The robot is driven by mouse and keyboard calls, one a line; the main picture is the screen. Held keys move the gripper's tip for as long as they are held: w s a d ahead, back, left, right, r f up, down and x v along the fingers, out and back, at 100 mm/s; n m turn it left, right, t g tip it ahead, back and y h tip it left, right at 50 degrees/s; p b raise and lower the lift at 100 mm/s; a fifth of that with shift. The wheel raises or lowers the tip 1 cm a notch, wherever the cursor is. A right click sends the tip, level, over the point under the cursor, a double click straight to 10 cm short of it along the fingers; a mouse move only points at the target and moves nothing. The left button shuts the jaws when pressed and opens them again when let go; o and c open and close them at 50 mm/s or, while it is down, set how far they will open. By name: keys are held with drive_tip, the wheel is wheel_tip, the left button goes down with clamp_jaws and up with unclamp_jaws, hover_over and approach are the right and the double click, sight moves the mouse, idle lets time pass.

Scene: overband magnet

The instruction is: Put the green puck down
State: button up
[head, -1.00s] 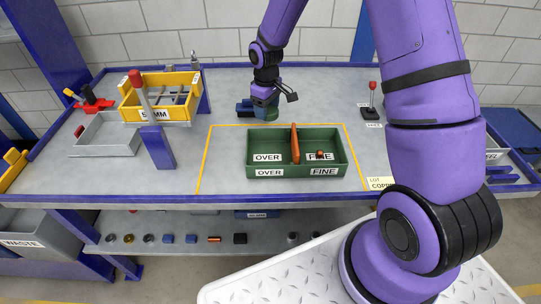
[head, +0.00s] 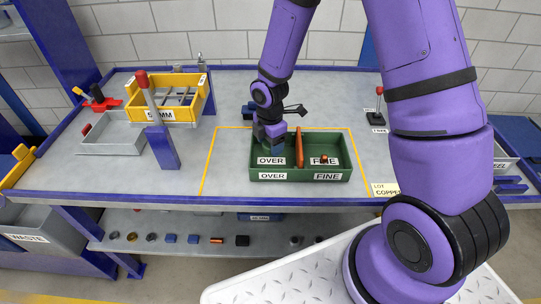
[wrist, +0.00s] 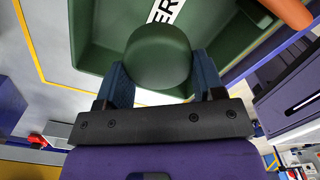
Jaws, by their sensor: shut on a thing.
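The green puck (wrist: 158,55) sits between the two blue fingers of my gripper (wrist: 160,82) in the wrist view; the gripper is shut on it. In the head view my gripper (head: 274,151) points down at the left compartment of the green two-part tray (head: 343,165), the one labelled OVER. The puck is mostly hidden there by the gripper and the tray. The wrist view shows the tray's green wall (wrist: 90,35) and part of its white label around the puck. Whether the puck touches the tray floor I cannot tell.
An orange-brown divider (head: 299,148) parts the tray; a small copper-coloured piece (head: 324,157) lies in the FINE side. A yellow sieve (head: 165,112) and grey bin (head: 112,138) stand at left. A red-knobbed lever (head: 379,103) stands at right.

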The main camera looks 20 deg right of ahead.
sight(270, 162)
drive_tip(key=shift+f, duration=2.6)
drive_tip(key=shift+f, duration=0.15)
drive_tip(key=o, duration=0.9)
